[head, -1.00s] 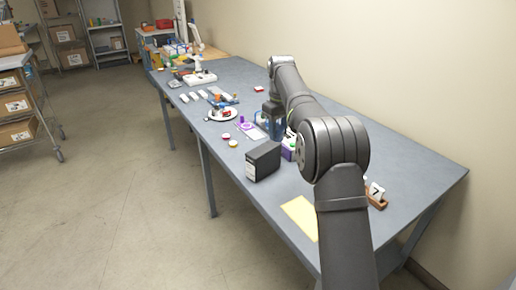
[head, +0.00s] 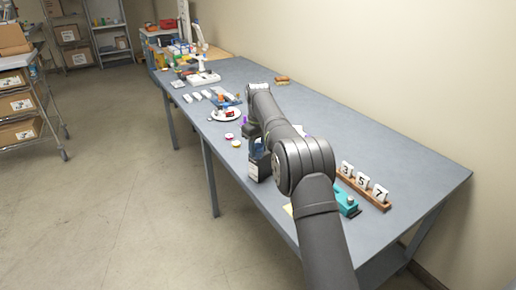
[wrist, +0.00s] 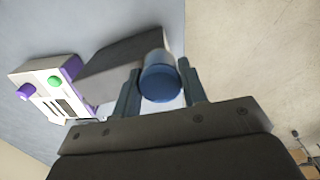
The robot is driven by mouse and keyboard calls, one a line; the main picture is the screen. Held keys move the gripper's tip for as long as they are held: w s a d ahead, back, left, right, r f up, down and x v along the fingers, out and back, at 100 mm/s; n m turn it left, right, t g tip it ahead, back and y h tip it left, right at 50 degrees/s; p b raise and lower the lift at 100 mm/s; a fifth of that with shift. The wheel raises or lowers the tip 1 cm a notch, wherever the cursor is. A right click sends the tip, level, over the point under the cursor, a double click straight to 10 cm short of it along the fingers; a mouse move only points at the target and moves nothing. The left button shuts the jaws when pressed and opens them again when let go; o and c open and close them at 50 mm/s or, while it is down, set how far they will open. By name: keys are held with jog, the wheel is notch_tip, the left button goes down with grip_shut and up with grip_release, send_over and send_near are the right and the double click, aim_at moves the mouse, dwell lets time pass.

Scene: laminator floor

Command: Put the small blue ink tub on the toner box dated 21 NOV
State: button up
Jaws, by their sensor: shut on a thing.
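My gripper (wrist: 160,92) is shut on the small blue ink tub (wrist: 160,82), which sits between the two fingers in the wrist view. A dark grey box (wrist: 118,58) lies behind the tub in that view, partly covered by it and a finger. I cannot tell whether tub and box touch. In the head view the dark box (head: 254,170) stands on the table, partly hidden by my arm. Its pale label is too small to read, so I cannot tell its date.
A white and purple device (wrist: 48,88) with a green knob is beside the box. Numbered blocks (head: 362,182) on a wooden rack and a teal object (head: 346,203) lie right of my arm.

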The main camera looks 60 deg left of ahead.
aim_at(260, 146)
jog(key=o, duration=1)
jog(key=shift+f, duration=0.1)
jog(key=shift+r, duration=3.9)
notch_tip(260, 146, down, 7)
jog(key=shift+f, duration=0.2)
notch_tip(260, 146, up, 4)
jog(key=shift+f, duration=0.1)
jog(key=shift+w+d+r, duration=0.25)
jog(key=shift+d+r, duration=0.05)
jog(key=shift+d, duration=0.05)
